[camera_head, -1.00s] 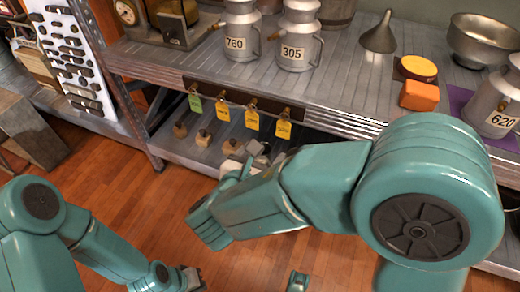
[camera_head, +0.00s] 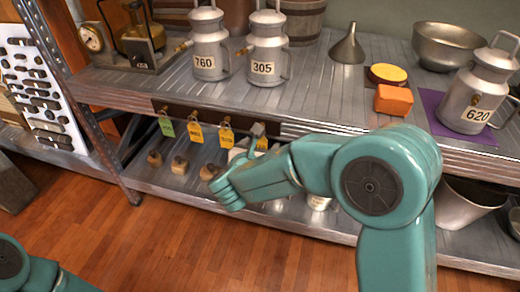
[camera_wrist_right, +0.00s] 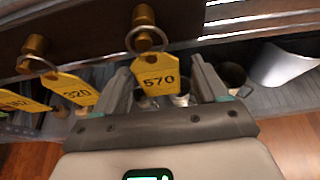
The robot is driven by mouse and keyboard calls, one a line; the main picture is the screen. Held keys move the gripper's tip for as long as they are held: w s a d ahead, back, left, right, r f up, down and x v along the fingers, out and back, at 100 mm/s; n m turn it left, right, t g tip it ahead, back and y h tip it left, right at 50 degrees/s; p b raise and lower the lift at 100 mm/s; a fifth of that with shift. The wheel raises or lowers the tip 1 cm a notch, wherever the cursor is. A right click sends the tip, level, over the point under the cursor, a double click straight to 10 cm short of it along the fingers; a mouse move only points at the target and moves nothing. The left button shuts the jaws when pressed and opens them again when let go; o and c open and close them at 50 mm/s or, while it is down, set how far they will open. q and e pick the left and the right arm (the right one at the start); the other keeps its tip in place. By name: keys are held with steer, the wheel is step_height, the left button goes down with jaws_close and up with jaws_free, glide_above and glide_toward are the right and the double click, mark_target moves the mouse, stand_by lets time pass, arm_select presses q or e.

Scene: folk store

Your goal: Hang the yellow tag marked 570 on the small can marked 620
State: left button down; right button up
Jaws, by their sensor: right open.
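The yellow tag marked 570 (camera_wrist_right: 157,82) hangs by its ring from a brass peg (camera_wrist_right: 146,38) in the right wrist view. My right gripper (camera_wrist_right: 163,88) is open, with one finger on each side of this tag; I cannot tell whether they touch it. In the head view the right gripper (camera_head: 256,140) is at the right end of the tag row and partly covers the last yellow tag (camera_head: 262,144). The small can marked 620 (camera_head: 470,98) stands upright on the upper shelf at the right. My left gripper is out of view.
A purple mat (camera_head: 432,101) lies under the can. An orange block (camera_head: 393,100), a yellow-topped round piece (camera_head: 388,74), a funnel (camera_head: 348,47) and a metal bowl (camera_head: 447,46) stand nearby. Cans 760 (camera_head: 208,45) and 305 (camera_head: 266,50) stand left. Tag 320 (camera_wrist_right: 75,91) hangs beside tag 570.

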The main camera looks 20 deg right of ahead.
steer(key=shift+w, duration=0.1)
steer(key=c, duration=1)
steer(key=shift+w+d+r+p, duration=0.1)
steer(key=shift+r+p, duration=0.2)
steer(key=shift+r, duration=0.4)
steer(key=shift+c, duration=0.2)
steer(key=shift+s+a+r, duration=0.1)
steer(key=shift+s+a, duration=0.2)
steer(key=shift+s, duration=0.1)
steer(key=shift+c, duration=0.3)
steer(key=shift+s+a+f, duration=0.15)
steer(key=shift+s+f, duration=0.05)
steer(key=shift+f, duration=0.05)
steer(key=shift+c, duration=1.1)
steer(key=shift+s+a+f, duration=0.2)
steer(key=shift+s, duration=0.15)
jaws_close()
